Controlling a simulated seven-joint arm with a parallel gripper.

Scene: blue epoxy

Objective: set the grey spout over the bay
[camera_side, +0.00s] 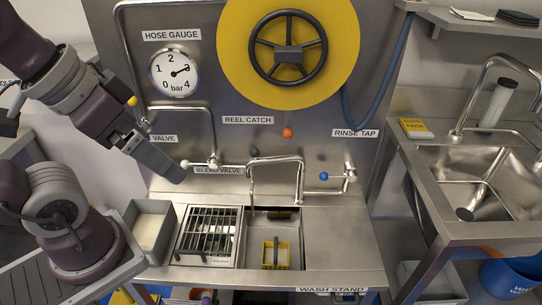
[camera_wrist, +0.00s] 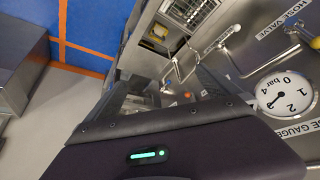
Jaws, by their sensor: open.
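The grey spout (camera_side: 275,161) is a shiny metal pipe bent in an arch over the right-hand sunken basin (camera_side: 250,248) of the wash stand. Its left leg hangs down near the basin's back left. The basin, which may be the bay, holds a yellow basket (camera_side: 276,254); no label marks it as the bay. In the wrist view, the basket (camera_wrist: 157,33) shows at the upper middle and thin metal pipes cross nearby. My gripper (camera_side: 172,170) is open and empty, left of the bleed valve and apart from the spout. Its fingers (camera_wrist: 178,95) partly block the wrist view.
A slotted grate (camera_side: 208,235) and a grey tub (camera_side: 148,230) lie left of the basin. The blue rinse-tap knob (camera_side: 323,176) sits right of the spout. A yellow reel (camera_side: 288,50) hangs above.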

